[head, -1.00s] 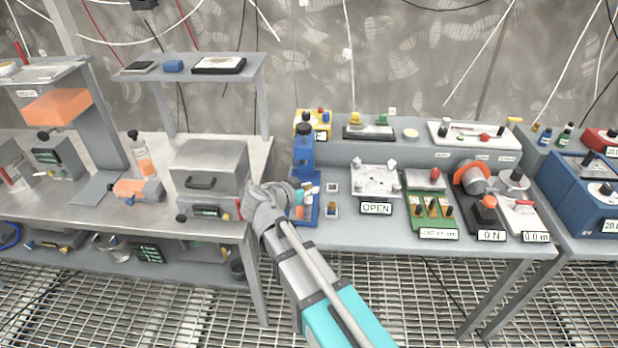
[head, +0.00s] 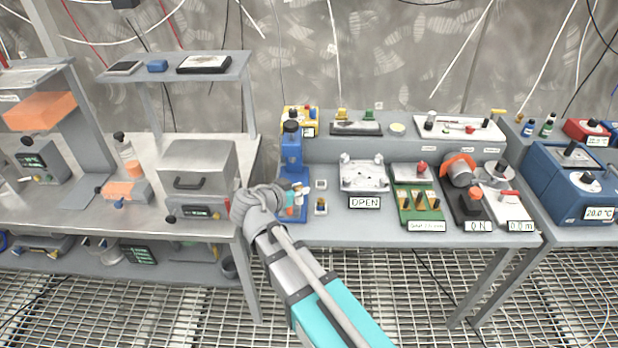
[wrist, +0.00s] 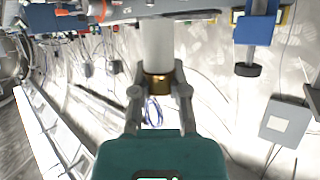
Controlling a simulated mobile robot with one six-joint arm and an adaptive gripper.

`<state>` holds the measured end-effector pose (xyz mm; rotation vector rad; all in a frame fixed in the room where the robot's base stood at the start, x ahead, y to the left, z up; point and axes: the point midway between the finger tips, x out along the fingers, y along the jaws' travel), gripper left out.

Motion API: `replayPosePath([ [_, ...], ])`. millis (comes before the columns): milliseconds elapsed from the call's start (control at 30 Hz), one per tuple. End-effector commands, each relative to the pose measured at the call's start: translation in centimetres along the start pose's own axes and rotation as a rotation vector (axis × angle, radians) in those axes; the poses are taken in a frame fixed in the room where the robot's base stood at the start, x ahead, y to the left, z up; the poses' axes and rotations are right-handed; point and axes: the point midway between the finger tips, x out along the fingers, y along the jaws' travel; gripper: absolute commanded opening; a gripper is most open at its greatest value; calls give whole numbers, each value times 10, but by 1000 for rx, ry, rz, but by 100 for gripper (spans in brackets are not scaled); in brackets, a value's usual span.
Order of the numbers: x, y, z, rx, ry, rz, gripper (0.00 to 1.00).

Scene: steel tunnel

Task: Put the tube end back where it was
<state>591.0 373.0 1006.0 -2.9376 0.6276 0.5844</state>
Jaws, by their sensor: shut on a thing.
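In the wrist view my gripper (wrist: 158,88) is shut on the tube end, a pale cylinder with a brass-brown band (wrist: 158,82) between the two fingers. The pale part extends toward the top of the picture, where a grey bar and equipment cross. I cannot tell whether it touches them. In the head view my wrist is in front of the blue stand (head: 291,150) at the left end of the middle bench, and hides the jaws and the held piece.
The middle bench (head: 385,232) carries a metal plate (head: 365,173) behind an OPEN label, a green board (head: 417,205) and an orange-grey motor-like device (head: 459,168). A grey box with a handle (head: 197,172) stands on the left bench. Small coloured items crowd the blue stand's base.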

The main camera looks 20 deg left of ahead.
Motion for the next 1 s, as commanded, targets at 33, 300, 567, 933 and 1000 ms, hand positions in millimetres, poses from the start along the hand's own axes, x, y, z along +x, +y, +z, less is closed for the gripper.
replayPosePath([
  [33,-1,0,-2,0,0,0,0],
  [300,-7,0,-18,0,0,0,0],
  [567,-9,0,-21,0,0,0,0],
  [933,-9,0,-21,0,0,0,0],
  [1000,-9,0,-21,0,0,0,0],
])
